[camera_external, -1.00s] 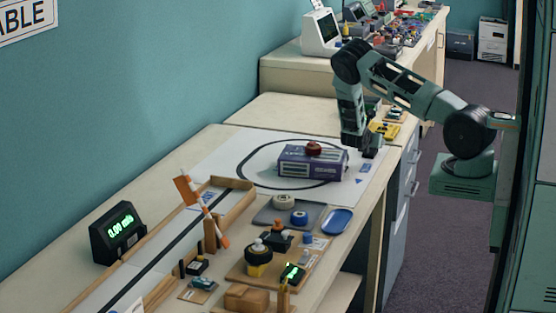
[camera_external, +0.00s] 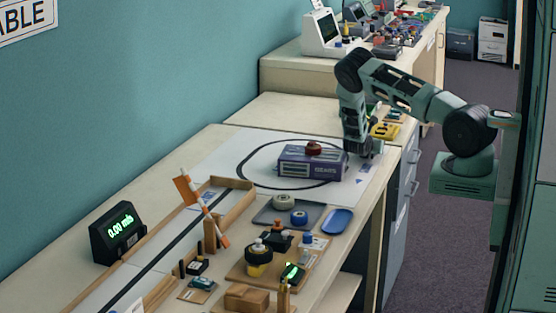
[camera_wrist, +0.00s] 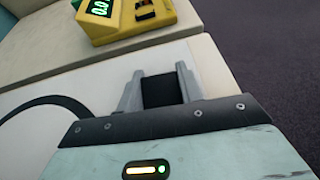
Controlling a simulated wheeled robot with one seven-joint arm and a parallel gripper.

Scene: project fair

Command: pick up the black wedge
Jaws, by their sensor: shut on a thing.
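The black wedge (camera_wrist: 161,90) shows in the wrist view as a dark block between the two grey fingers of my gripper (camera_wrist: 160,88). The fingers are shut on its sides. Its lower part is hidden behind the gripper's body. In the external view my gripper (camera_external: 364,154) points down at the right edge of the white mat, just right of the purple box. The wedge cannot be made out there, and I cannot tell whether it touches the mat.
The purple box (camera_external: 310,162) with a brown knob on top stands close left of my gripper. A yellow meter (camera_wrist: 125,18) stands beyond the mat. A blue tray (camera_external: 337,221) and several small devices lie nearer the camera. The table's right edge is close.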

